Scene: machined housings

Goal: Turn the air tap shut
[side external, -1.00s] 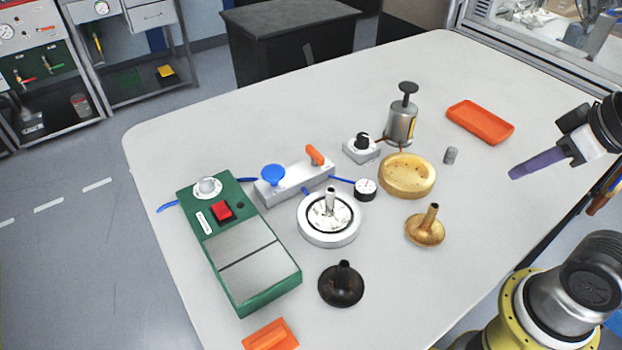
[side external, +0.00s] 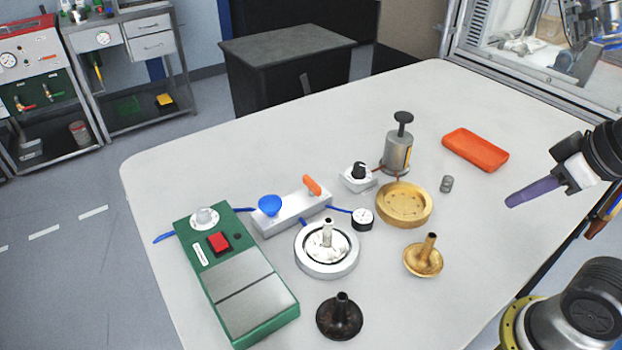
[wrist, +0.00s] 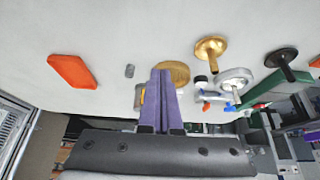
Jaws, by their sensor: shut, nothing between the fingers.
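A pale valve block (side external: 290,213) stands on the table left of centre in the side view, with blue tubing at its ends. It carries an orange lever (side external: 312,185) and a blue round knob (side external: 269,205). I cannot tell for certain which one is the air tap. The lever lies slantwise over the block's right end. My gripper (side external: 510,202) is at the right of the side view, well apart from the block, its purple fingers shut and empty. In the wrist view the shut fingers (wrist: 161,73) point toward the table objects; the block is small and partly hidden there.
A green box (side external: 240,275) with a red switch stands left of a white ring housing (side external: 327,250). A brass dish (side external: 404,204), brass stemmed part (side external: 424,256), dark stemmed part (side external: 340,317), pump-like canister (side external: 398,152) and orange tray (side external: 475,150) stand around. The table's far left is clear.

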